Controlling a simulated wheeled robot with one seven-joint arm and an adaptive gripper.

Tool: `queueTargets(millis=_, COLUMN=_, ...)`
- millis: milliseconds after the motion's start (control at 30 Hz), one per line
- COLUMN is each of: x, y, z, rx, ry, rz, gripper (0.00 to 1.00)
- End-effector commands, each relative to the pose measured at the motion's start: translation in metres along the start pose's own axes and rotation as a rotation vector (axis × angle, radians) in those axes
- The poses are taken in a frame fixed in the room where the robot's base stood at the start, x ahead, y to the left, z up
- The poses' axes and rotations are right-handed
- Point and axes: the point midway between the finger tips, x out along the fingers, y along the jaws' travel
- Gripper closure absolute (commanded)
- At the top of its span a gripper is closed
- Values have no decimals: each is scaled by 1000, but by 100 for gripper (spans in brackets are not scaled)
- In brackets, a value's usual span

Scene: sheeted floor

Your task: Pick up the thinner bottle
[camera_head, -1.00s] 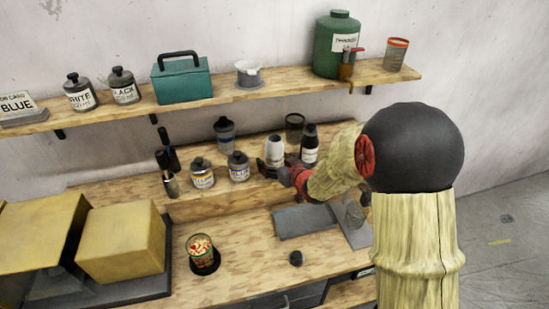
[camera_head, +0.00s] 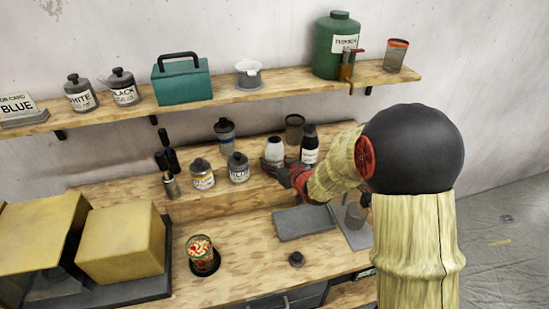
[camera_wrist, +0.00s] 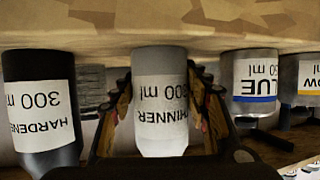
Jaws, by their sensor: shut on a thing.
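The thinner bottle (camera_head: 275,149) is white and stands upright on the raised wooden ledge in the head view. In the wrist view, which is upside down, its label reads THINNER (camera_wrist: 161,108). My gripper (camera_head: 272,165) reaches it from the front right. The two fingers (camera_wrist: 160,112) lie on either side of the bottle and are shut on it. The bottle's base seems to be at the ledge; I cannot tell any gap. My fingers hide its lower part in the head view.
A dark hardener bottle (camera_head: 309,146) stands close on the right. A blue paint bottle (camera_head: 238,168) and a yellow-labelled one (camera_head: 202,174) stand on the left. A dark jar (camera_head: 294,128) is behind. The upper shelf (camera_head: 220,100) hangs above.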

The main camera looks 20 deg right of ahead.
Motion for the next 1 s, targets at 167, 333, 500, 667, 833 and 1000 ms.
queueTargets(millis=167, x=0, y=0, z=0, rx=0, ry=0, rz=0, gripper=89)
queueTargets(millis=333, x=0, y=0, z=-2, rx=-1, ry=3, rz=0, gripper=95)
queueTargets(millis=500, x=0, y=0, z=-2, rx=-1, ry=3, rz=0, gripper=95)
queueTargets(millis=667, x=-3, y=0, z=-10, rx=-1, ry=4, rz=0, gripper=95)
queueTargets(millis=833, x=-11, y=0, z=-30, rx=-2, ry=6, rz=1, gripper=95)
queueTargets(millis=1000, x=-43, y=5, z=-50, rx=-2, ry=6, rz=3, gripper=95)
